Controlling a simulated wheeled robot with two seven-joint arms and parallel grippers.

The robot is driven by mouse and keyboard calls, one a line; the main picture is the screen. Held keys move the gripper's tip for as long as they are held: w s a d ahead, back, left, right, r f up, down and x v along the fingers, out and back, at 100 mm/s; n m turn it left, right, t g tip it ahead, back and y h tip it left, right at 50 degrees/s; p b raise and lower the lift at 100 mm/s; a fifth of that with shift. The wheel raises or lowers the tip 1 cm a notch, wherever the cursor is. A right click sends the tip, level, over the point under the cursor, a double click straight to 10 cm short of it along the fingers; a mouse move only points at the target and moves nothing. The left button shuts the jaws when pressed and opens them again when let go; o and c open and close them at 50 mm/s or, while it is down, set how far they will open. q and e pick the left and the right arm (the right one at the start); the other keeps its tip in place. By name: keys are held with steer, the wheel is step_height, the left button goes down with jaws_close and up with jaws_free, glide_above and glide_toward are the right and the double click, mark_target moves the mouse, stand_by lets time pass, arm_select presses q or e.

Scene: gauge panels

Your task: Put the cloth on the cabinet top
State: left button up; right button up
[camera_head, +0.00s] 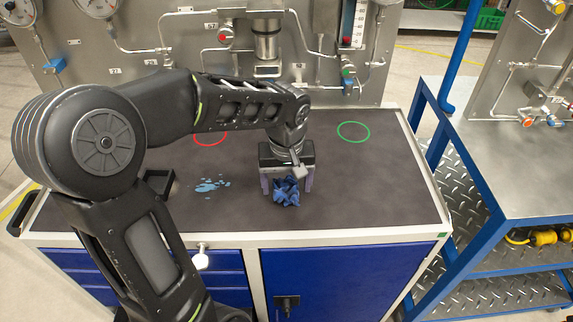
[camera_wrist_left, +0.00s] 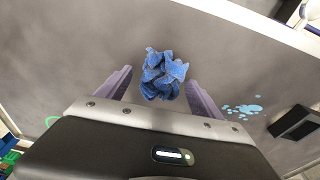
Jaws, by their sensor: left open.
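The crumpled blue cloth (camera_head: 286,191) rests on the dark top of the cabinet (camera_head: 355,205), near the front edge. My left gripper (camera_head: 287,185) is open and points down over it, with one finger on each side of the cloth. In the left wrist view the cloth (camera_wrist_left: 163,74) lies between and just beyond the two purple fingertips (camera_wrist_left: 160,85), with a gap on either side. My right gripper is not in either view.
A light blue spill (camera_head: 210,185) and a small black tray (camera_head: 158,182) are left of the cloth. A red ring (camera_head: 210,138) and a green ring (camera_head: 353,131) mark the top. Behind stands a gauge panel (camera_head: 130,65) with pipes. The top's right side is clear.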

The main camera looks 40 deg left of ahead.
mark_target(286, 190)
arm_select(q)
step_height(286, 190, up, 11)
steer(key=s, duration=0.1)
steer(key=shift+d+r, duration=0.2)
steer(key=shift+d, duration=0.2)
steer(key=shift+s, duration=0.1)
